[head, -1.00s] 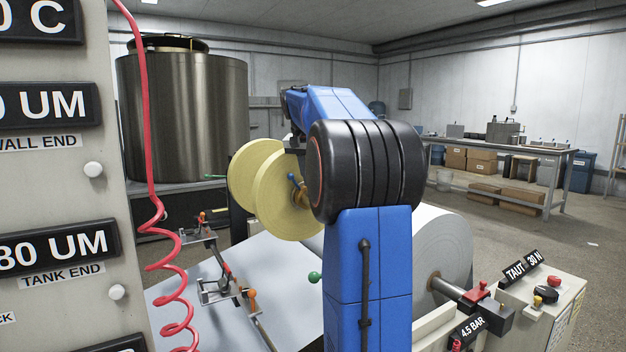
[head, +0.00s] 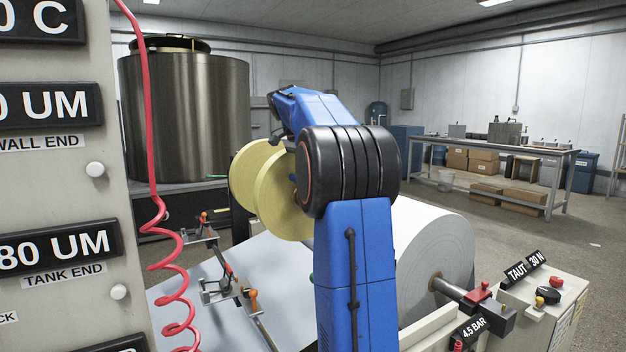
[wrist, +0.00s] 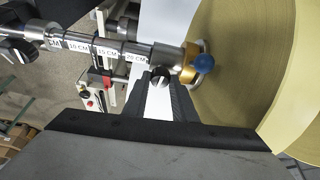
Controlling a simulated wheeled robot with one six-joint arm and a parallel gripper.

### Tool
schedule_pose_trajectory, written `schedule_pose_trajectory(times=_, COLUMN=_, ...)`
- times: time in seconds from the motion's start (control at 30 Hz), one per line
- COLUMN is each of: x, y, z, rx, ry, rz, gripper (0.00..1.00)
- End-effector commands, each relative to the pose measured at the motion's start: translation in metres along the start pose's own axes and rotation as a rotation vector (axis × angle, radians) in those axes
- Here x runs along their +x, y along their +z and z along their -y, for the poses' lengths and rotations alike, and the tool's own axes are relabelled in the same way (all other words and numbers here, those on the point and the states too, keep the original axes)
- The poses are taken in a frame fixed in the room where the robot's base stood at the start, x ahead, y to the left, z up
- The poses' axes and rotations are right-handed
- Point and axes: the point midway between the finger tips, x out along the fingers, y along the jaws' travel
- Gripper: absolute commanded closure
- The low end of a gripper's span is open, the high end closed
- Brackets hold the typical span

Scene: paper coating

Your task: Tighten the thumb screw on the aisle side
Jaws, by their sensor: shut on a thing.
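In the wrist view a black thumb screw (wrist: 159,76) sits on a steel collar around a shaft (wrist: 105,46) marked in centimetres, next to the 20 CM mark. My gripper (wrist: 159,84) reaches up from below, its two dark fingers shut on this thumb screw. Just right of it is a brass-coloured fitting (wrist: 190,66) with a blue knob (wrist: 203,63), close to the yellow reel (wrist: 235,75). Another dark knob (wrist: 15,50) shows at the shaft's left end. In the head view my arm hides the gripper and the thumb screw.
The yellow reel flanges (head: 282,205) stand behind my arm in the head view. A large white paper roll (head: 435,245) lies to the right, beside a control box (head: 550,310). A coiled red hose (head: 165,265) hangs at left before a labelled panel (head: 60,170).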

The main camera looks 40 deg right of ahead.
Motion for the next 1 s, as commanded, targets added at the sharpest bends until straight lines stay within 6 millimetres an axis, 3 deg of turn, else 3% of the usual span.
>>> schedule_pose_trajectory(times=0.33, x=0.000, y=0.000, z=0.000, rx=0.001, ry=0.000, rz=0.001, gripper=0.98)
schedule_pose_trajectory(times=0.37, x=0.000, y=0.000, z=0.000, rx=0.001, ry=-0.001, rz=0.001, gripper=0.71)
schedule_pose_trajectory(times=0.43, x=0.000, y=0.000, z=0.000, rx=0.001, ry=0.000, rz=0.001, gripper=0.57)
schedule_pose_trajectory(times=0.77, x=-0.002, y=0.000, z=0.000, rx=0.001, ry=0.000, rz=0.000, gripper=0.57)
schedule_pose_trajectory(times=1.0, x=-0.029, y=0.000, z=0.001, rx=0.001, ry=-0.003, rz=-0.001, gripper=0.57)
